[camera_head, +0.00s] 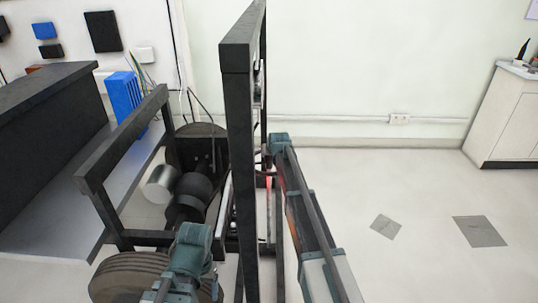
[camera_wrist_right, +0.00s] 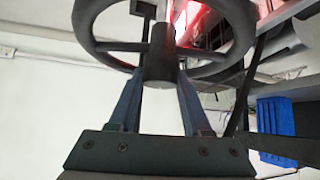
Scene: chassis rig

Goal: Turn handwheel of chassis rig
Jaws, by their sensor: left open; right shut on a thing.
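The handwheel fills the top of the right wrist view, a dark ring with spokes (camera_wrist_right: 115,46) and a thick round hub. My right gripper (camera_wrist_right: 160,80) has one finger on each side of the hub and is shut on it. In the head view, the handwheel and the right gripper's fingers are hidden behind the black frame. The chassis rig (camera_head: 238,130) stands in the middle, with black posts, a dark cylinder and tyres. My left gripper (camera_head: 195,248) is low in front of the rig, near the front tyre, open. Its fingertips are hard to make out.
A dark-topped bench (camera_head: 45,105) with a grey lower shelf stands left, with a blue crate (camera_head: 125,100) beside the rig. A white cabinet (camera_head: 508,115) is at the far right. The floor right of the rig is free, with two grey floor plates (camera_head: 480,231).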

